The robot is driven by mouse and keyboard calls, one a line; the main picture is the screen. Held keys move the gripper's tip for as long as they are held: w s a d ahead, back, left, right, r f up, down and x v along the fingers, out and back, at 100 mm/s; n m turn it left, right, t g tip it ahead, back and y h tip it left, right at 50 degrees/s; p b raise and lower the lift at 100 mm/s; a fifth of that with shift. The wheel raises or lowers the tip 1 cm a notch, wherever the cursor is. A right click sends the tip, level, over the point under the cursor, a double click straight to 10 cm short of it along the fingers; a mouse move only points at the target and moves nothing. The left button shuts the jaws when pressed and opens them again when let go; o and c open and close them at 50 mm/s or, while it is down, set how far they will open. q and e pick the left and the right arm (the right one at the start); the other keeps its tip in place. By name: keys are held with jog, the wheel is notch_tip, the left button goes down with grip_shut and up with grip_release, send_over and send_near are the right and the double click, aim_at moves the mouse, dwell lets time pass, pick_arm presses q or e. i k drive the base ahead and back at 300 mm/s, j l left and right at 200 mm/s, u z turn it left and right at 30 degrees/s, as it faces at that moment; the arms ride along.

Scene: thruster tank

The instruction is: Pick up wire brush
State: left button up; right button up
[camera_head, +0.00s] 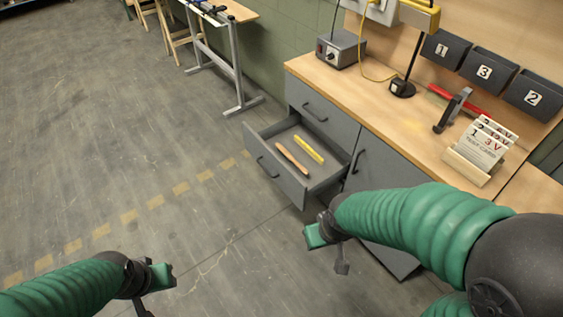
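An open grey drawer (262,148) of the workbench holds two slim objects lying side by side. One is a brown, wooden-looking stick (293,159), which may be the wire brush; its bristles cannot be made out. The other is a yellow bar (309,148) just to its right. My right gripper (328,251) is in front of the drawer, below it in the picture and apart from both objects. My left gripper (152,291) is over the floor at the lower left, far from the drawer. I see nothing held in either; their finger openings are unclear.
A second drawer (315,109) is shut. A table frame (231,67) stands behind. The floor at left is clear.

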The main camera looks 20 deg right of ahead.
aim_at(282, 149)
jog(key=i+l+u, duration=0.25)
jog(key=i+l, duration=0.35)
jog(key=i, duration=0.25)
jog(key=i+l+u, duration=0.3)
jog(key=i+l, duration=0.5)
